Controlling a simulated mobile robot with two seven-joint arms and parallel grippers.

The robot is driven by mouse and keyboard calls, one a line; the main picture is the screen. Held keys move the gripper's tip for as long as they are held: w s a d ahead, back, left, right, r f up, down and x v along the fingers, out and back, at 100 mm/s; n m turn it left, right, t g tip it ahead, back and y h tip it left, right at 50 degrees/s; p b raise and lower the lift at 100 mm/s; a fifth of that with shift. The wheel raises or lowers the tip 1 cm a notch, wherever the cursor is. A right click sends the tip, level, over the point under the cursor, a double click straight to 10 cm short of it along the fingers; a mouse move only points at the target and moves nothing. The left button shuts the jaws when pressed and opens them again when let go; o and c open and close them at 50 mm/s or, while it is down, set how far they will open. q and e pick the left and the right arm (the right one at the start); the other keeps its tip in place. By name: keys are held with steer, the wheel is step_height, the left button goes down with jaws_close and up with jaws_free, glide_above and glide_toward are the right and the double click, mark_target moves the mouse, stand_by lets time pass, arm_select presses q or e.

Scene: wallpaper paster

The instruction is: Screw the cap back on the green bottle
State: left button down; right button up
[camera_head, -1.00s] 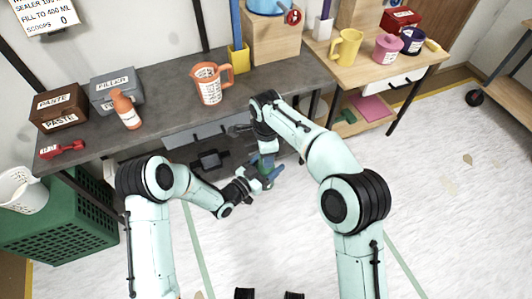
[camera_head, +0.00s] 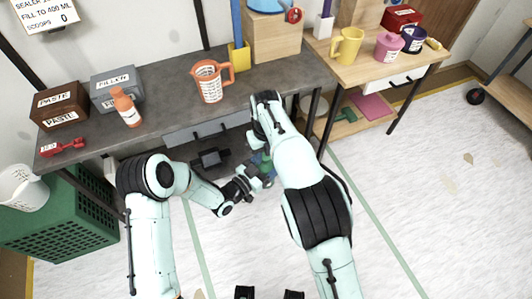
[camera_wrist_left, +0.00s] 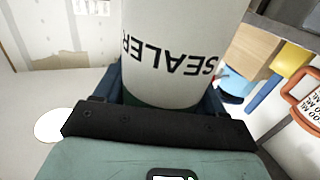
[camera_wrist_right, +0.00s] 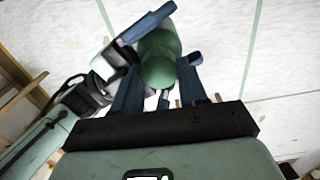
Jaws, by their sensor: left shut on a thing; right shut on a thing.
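The green bottle (camera_head: 267,162) is off the table, in front of its edge, mostly hidden by my arms in the head view. Its white SEALER label (camera_wrist_left: 180,50) fills the top of the left wrist view, the lettering upside down. My left gripper (camera_head: 254,176) is shut around the bottle's body. My right gripper (camera_wrist_right: 160,88) is shut on the green rounded end, the cap (camera_wrist_right: 159,72), with a blue finger on each side. The bottle's wider green body (camera_wrist_right: 158,42) lies just beyond it. The seam between cap and bottle cannot be made out.
The grey table (camera_head: 165,95) holds an orange measuring jug (camera_head: 210,82), an orange bottle (camera_head: 125,107), a PASTE box (camera_head: 60,104) and a FILLER box (camera_head: 117,88). A green crate (camera_head: 75,225) stands at left.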

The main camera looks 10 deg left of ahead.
steer(key=o, duration=1)
steer(key=shift+r, duration=0.1)
steer(key=shift+r, duration=2.2)
steer(key=shift+c, duration=0.3)
